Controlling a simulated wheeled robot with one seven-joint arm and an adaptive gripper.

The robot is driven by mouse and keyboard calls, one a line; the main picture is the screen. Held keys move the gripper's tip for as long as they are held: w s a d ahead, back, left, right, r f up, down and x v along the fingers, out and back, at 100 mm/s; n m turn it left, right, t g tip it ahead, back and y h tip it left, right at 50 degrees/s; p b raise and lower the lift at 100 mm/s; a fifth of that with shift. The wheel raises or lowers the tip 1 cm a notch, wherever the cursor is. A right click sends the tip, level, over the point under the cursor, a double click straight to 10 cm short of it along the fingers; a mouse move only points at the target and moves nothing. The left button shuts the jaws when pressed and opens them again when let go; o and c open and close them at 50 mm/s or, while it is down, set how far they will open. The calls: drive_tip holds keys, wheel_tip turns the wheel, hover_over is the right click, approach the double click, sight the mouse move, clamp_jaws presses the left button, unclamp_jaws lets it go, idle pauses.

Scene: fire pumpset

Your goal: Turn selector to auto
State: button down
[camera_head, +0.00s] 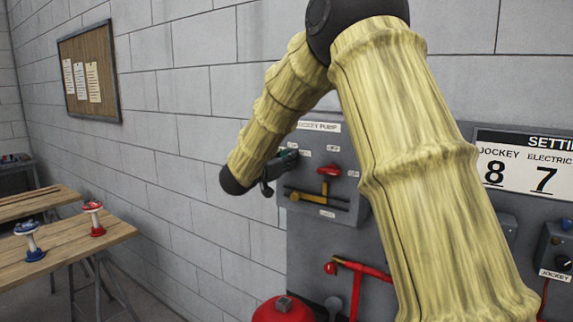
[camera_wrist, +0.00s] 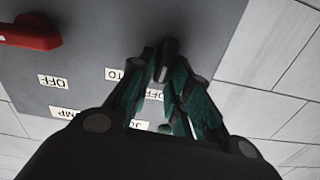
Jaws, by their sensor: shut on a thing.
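The jockey pump panel (camera_head: 340,142) is a grey box on the wall, labelled "JOCKEY PUMP" at its top. My gripper (camera_head: 289,158) reaches its upper left part from the left. In the wrist view my gripper (camera_wrist: 166,72) has its green-padded fingers closed on a small dark selector knob (camera_wrist: 166,55). The knob is mostly hidden between the fingertips; its exact pointing is hard to tell. Labels beside it include a partly covered one ending in "TO" (camera_wrist: 113,74) and a partly covered "OFF" (camera_wrist: 152,94).
A red handle (camera_head: 328,171) sits right of my gripper on the panel, also in the wrist view (camera_wrist: 30,33). Below it is a yellow-and-black lever (camera_head: 318,198). Red pipework (camera_head: 358,267) stands beneath. A wooden table (camera_head: 75,249) with two valve-like objects is at left.

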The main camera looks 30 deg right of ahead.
drive_tip(key=m+b, duration=0.2)
drive_tip(key=b, duration=0.2)
drive_tip(key=m+b, duration=0.3)
drive_tip(key=s+m+b, duration=0.1)
drive_tip(key=m+b, duration=0.2)
drive_tip(key=b, duration=0.1)
drive_tip(key=shift+d+f+b, duration=0.2)
drive_tip(key=shift+f+b, duration=0.1)
drive_tip(key=shift+f, duration=0.1)
drive_tip(key=c, duration=1.5)
unclamp_jaws()
drive_tip(key=shift+s+r, duration=0.1)
drive_tip(key=shift+o, duration=0.2)
drive_tip(key=v, duration=1.2)
drive_tip(key=shift+d, duration=0.1)
